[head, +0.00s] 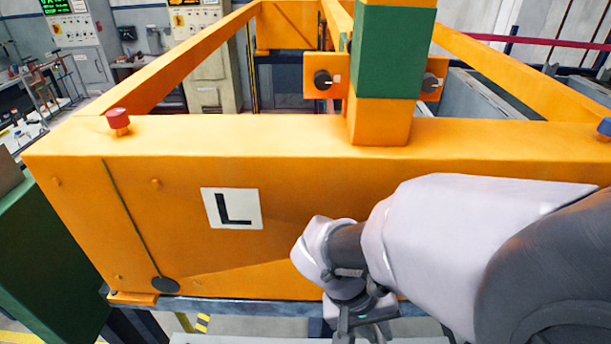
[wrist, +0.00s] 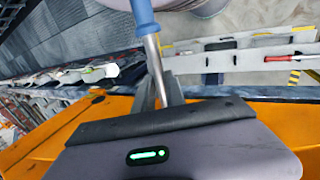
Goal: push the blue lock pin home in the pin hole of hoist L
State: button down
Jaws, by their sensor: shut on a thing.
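Hoist L is the orange frame (head: 300,145) filling the head view, with a white "L" plate (head: 231,208) on its front beam. My gripper (head: 362,335) is low in front of that beam, at the bottom edge of the head view. In the wrist view, my gripper (wrist: 165,92) is shut on the metal shaft of the blue lock pin (wrist: 143,14). The pin's blue handle points to the top of that view and its lower end is hidden behind the gripper body. I cannot make out the pin hole, nor the pin in the head view.
A red knob (head: 118,120) and a blue knob (head: 604,128) stand on the beam. A green and orange post (head: 390,55) rises from it, with dark round fittings (head: 323,80) beside it. A red-handled pin (wrist: 285,59) lies on a grey rail in the wrist view.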

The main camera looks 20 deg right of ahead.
jog(key=shift+s+r, duration=0.2)
jog(key=shift+s, duration=0.85)
jog(key=shift+w, duration=0.25)
jog(key=shift+w+d, duration=0.25)
jog(key=shift+w, duration=0.75)
jog(key=shift+w+d, duration=0.25)
jog(key=shift+w, duration=0.75)
jog(key=shift+w+d, duration=0.25)
jog(key=shift+w, duration=0.75)
jog(key=shift+b, duration=0.35)
jog(key=w+d+p, duration=0.2)
jog(key=w+d, duration=0.1)
jog(key=w, duration=0.8)
jog(key=shift+w+d, duration=0.25)
jog(key=shift+w, duration=0.15)
dwell(1.9)
